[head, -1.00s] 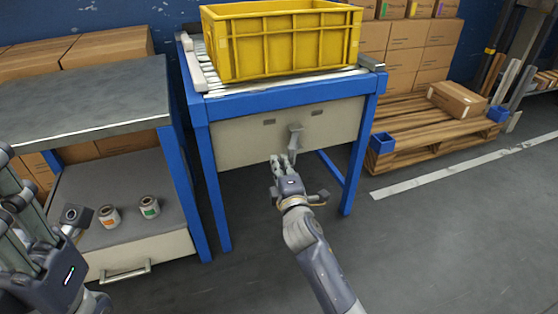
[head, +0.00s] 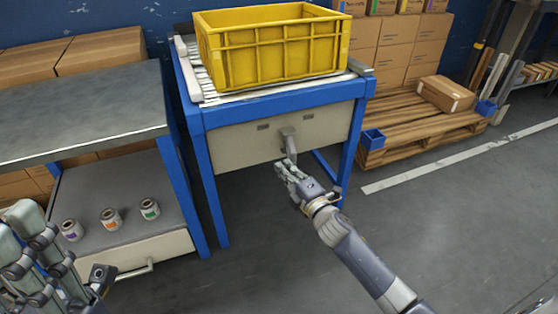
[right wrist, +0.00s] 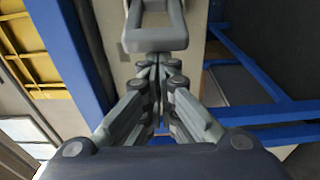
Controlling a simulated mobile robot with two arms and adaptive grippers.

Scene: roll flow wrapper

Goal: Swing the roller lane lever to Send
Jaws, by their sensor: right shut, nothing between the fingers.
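The grey lever (head: 289,143) hangs from the beige front panel (head: 235,147) of the roller lane, between two small dark labels too small to read. Its lower end leans slightly right. My right gripper (head: 281,168) is shut and empty, just left of the lever's lower end. In the right wrist view the shut fingertips (right wrist: 155,62) are at the lever's grey frame-like end (right wrist: 155,38); I cannot tell whether they touch. My left gripper (head: 30,235) is at the lower left, partly cut off, so its opening is unclear.
A yellow crate (head: 275,50) sits on the rollers above the panel. A grey-topped bench (head: 80,110) with several small cans on its lower shelf stands at left. A wooden pallet (head: 415,140) with boxes is at right. The floor in front is clear.

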